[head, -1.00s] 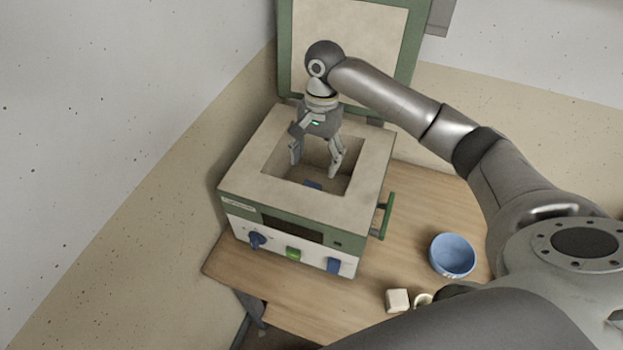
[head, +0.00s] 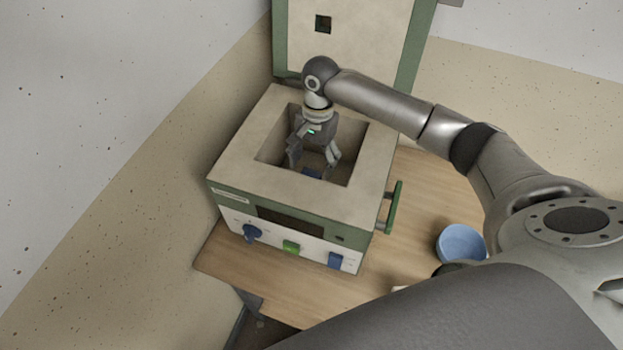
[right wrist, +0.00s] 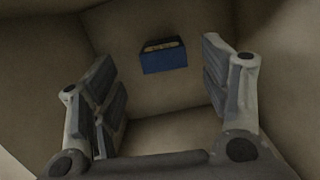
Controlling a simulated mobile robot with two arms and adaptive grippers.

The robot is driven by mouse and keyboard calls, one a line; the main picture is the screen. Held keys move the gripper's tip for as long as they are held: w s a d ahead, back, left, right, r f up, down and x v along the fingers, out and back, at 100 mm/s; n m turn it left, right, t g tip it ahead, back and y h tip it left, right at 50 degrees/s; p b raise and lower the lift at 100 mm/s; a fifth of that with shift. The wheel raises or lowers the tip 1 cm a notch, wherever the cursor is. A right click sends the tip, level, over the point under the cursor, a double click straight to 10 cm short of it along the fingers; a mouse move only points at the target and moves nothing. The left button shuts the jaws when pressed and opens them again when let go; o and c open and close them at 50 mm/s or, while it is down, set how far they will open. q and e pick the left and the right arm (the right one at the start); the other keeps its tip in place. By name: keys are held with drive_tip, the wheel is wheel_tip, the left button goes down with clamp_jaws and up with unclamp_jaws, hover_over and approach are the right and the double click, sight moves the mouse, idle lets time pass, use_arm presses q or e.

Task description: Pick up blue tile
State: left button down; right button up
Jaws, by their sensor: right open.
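The blue tile (head: 312,173) lies inside the open chamber of the kiln (head: 235,170), partly hidden by my gripper in the head view. In the right wrist view the blue tile (right wrist: 164,57) shows whole, with a tan patch on its top face, beyond and between the two fingers. My right gripper (head: 314,163) points down into the chamber with its fingers inside the opening. In the right wrist view the right gripper (right wrist: 165,95) is open with nothing between its fingers. My left gripper is not in view.
The kiln's lid (head: 350,40) stands open behind it. The chamber walls surround my right gripper closely. A green handle (head: 392,207) is on the kiln's right side. A blue bowl (head: 461,243) stands on the wooden table (head: 290,280) to the right, partly behind my arm.

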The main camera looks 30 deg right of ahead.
sight(312, 173)
drive_tip(key=shift+f, duration=0.4)
drive_tip(key=f, duration=0.1)
drive_tip(key=f+p, duration=0.1)
drive_tip(key=f, duration=0.2)
drive_tip(key=shift+a+f, duration=0.25)
drive_tip(key=c, duration=1.2)
